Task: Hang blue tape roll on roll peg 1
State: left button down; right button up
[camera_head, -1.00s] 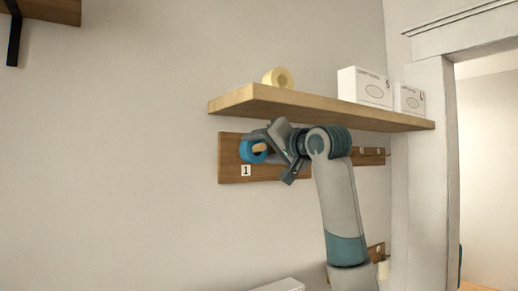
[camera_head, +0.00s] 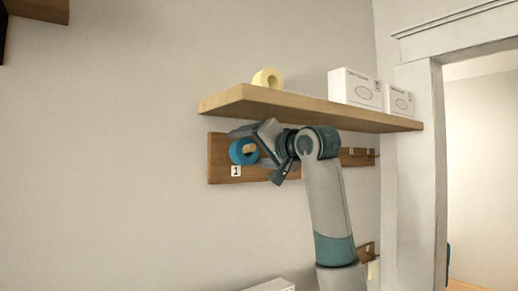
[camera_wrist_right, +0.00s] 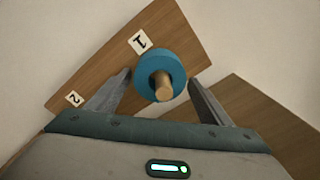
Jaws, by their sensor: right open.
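The blue tape roll (camera_head: 238,155) hangs around a wooden peg (camera_head: 250,149) above the label 1 on the wooden wall board (camera_head: 218,166). In the right wrist view the blue roll (camera_wrist_right: 150,67) sits around the peg (camera_wrist_right: 162,88), whose end sticks out through the hole. My right gripper (camera_head: 258,155) is open, just to the right of the roll in the head view. In the right wrist view its two fingers (camera_wrist_right: 160,85) stand apart on either side of the peg, with no visible contact with the roll. My left gripper is not in view.
A wooden shelf (camera_head: 300,108) juts out just above the board and my right arm. It holds a yellow tape roll (camera_head: 267,78) and two white boxes (camera_head: 355,90). A label 2 (camera_wrist_right: 74,99) marks the board beside label 1.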

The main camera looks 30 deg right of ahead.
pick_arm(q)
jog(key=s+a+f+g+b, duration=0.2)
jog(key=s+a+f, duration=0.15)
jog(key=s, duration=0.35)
pick_arm(e)
jog(key=s, duration=0.3)
jog(key=shift+d+f, duration=0.15)
jog(key=shift+f, duration=0.05)
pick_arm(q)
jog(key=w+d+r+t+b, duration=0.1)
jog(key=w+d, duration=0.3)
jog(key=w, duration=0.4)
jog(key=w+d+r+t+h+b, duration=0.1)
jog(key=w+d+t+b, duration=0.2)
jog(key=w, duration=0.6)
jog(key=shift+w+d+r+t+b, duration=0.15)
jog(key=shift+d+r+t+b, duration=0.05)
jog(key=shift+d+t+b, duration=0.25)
pick_arm(e)
jog(key=s+d, duration=0.2)
jog(key=s, duration=1.2)
jog(key=shift+s+r, duration=0.15)
jog(key=shift+r, duration=0.05)
